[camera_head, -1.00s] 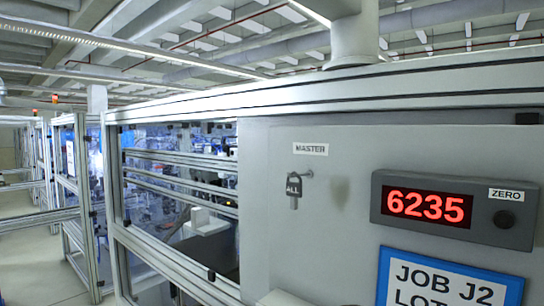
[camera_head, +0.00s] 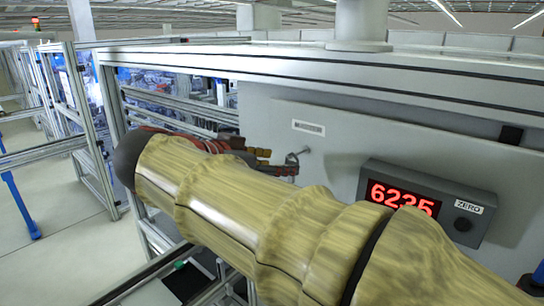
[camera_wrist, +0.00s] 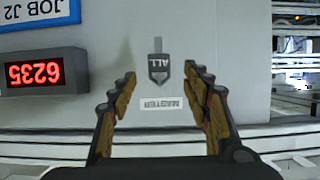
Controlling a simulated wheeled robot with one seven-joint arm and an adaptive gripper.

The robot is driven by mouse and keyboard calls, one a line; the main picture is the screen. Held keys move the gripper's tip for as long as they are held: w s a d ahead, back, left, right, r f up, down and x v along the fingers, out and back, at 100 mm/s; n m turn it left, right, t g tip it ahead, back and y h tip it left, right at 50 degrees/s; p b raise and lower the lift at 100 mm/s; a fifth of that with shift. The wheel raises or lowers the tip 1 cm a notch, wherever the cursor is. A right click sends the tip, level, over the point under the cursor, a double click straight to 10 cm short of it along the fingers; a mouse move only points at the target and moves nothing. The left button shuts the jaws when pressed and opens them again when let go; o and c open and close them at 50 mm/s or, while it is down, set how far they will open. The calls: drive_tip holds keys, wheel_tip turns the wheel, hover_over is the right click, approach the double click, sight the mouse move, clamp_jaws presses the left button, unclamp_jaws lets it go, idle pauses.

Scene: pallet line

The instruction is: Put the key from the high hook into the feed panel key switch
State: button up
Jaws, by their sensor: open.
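The key (camera_wrist: 158,70) has a dark grey head marked ALL and a lighter narrow shaft. In the wrist view, which is upside down, it shows between the two fingers of my gripper (camera_wrist: 158,77), with clear gaps on both sides. My gripper is open and holds nothing. In the head view my gripper (camera_head: 276,161) is beside the hook (camera_head: 298,156) on the grey panel, and its fingers and wrist hide most or all of the key there. I cannot make out the feed panel key switch in either view.
A MASTER label (camera_wrist: 161,104) is above the hook on the panel. A counter box (camera_head: 427,205) reading 6235, with a ZERO knob, juts out to the right. A blue-edged JOB J2 sign (camera_wrist: 40,14) shows in the wrist view. Aluminium framing (camera_head: 105,130) stands at the left.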

drive_tip(key=p+x, duration=0.1)
drive_tip(key=x, duration=0.5)
drive_tip(key=shift+w+d+f+p, duration=0.2)
drive_tip(key=shift+w+d+p, duration=0.05)
drive_tip(key=shift+p, duration=0.1)
drive_tip(key=shift+c, duration=0.5)
drive_tip(key=c, duration=1.1)
drive_tip(key=o, duration=0.5)
drive_tip(key=c, duration=0.5)
drive_tip(key=shift+r+b, duration=0.3)
drive_tip(key=shift+r, duration=0.25)
drive_tip(key=shift+s, duration=0.1)
